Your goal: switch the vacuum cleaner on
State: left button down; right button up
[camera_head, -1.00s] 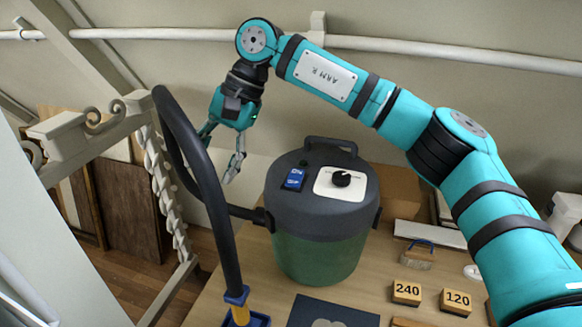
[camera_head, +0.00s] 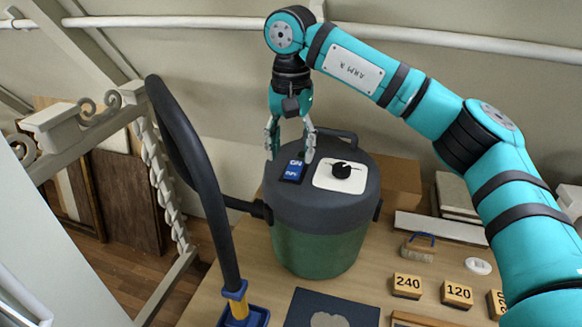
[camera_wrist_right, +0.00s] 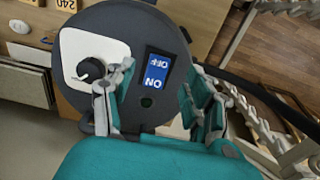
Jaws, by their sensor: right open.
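The vacuum cleaner (camera_head: 318,245) stands upright on the table, a green drum with a dark grey lid. On its lid are a blue rocker switch (camera_head: 293,171) marked ON and OFF and a black knob (camera_head: 341,170) on a white plate. My right gripper (camera_head: 289,156) is open and empty, pointing down over the lid at the switch's back end. Whether a fingertip touches the lid cannot be told. My left gripper is not in view.
A black hose (camera_head: 205,185) arches up at the left of the vacuum cleaner. Sanding blocks marked 240 (camera_head: 407,286) and 120 (camera_head: 457,294), a brush (camera_head: 418,248) and a dark sheet (camera_head: 330,310) lie on the table. A carved frame (camera_head: 90,125) stands at the left.

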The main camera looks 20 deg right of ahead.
aim_at(291, 177)
notch_tip(291, 177, down, 4)
jog(key=shift+f+p, duration=0.1)
jog(key=shift+p, duration=0.25)
jog(key=shift+f, duration=0.55)
grip_shut()
jog(key=shift+w+d+r+g+y+p, duration=0.15)
jog(key=shift+r+g+y+p, duration=0.3)
jog(key=shift+g+p, duration=0.5)
jog(key=shift+w+d+g+y+p, duration=0.1)
jog(key=shift+w+g+y+p, duration=0.15)
jog(key=shift+g+y+p, duration=0.55)
grip_release()
